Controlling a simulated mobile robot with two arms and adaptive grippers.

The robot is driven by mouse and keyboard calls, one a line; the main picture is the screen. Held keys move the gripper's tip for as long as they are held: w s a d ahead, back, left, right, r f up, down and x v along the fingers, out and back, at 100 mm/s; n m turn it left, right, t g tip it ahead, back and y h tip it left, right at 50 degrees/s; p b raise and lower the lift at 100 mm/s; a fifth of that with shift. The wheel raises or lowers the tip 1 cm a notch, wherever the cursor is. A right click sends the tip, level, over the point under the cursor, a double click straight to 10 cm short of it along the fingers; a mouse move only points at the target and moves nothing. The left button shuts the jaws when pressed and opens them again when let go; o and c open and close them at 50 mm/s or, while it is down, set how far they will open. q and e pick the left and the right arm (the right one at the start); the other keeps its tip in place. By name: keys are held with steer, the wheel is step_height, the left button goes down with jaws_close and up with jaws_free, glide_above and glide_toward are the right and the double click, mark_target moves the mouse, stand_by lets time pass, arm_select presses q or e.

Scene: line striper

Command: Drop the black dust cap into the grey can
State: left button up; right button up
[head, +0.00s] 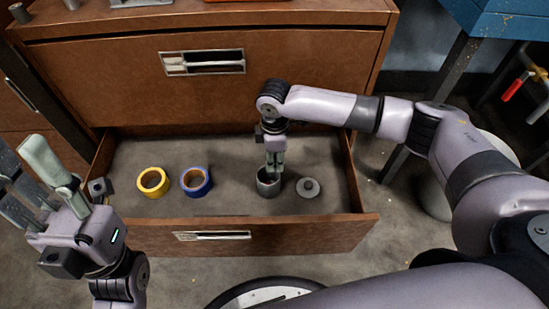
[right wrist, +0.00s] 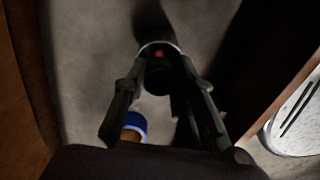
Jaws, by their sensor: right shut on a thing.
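The grey can (head: 268,184) stands upright in the open drawer, right of the middle. My right gripper (head: 272,162) points straight down over the can's mouth, its fingertips at about the rim. In the right wrist view the gripper (right wrist: 165,70) is shut on a dark thing, seemingly the black dust cap (right wrist: 158,78), with the can's pale rim (right wrist: 157,44) around or just beyond it. The cap is hidden in the head view, and its exact depth is unclear. My left gripper (head: 38,180) is open and empty at the left, outside the drawer.
The open drawer (head: 215,236) also holds a yellow tape roll (head: 153,182), a blue tape roll (head: 196,181) and a round grey lid-like piece (head: 308,187) close right of the can. A small dark block (head: 98,187) is at the left. The brown cabinet front (head: 120,82) rises behind.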

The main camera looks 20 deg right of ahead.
steer(key=o, duration=0.8)
step_height(320, 180, up, 12)
stand_by(0.6)
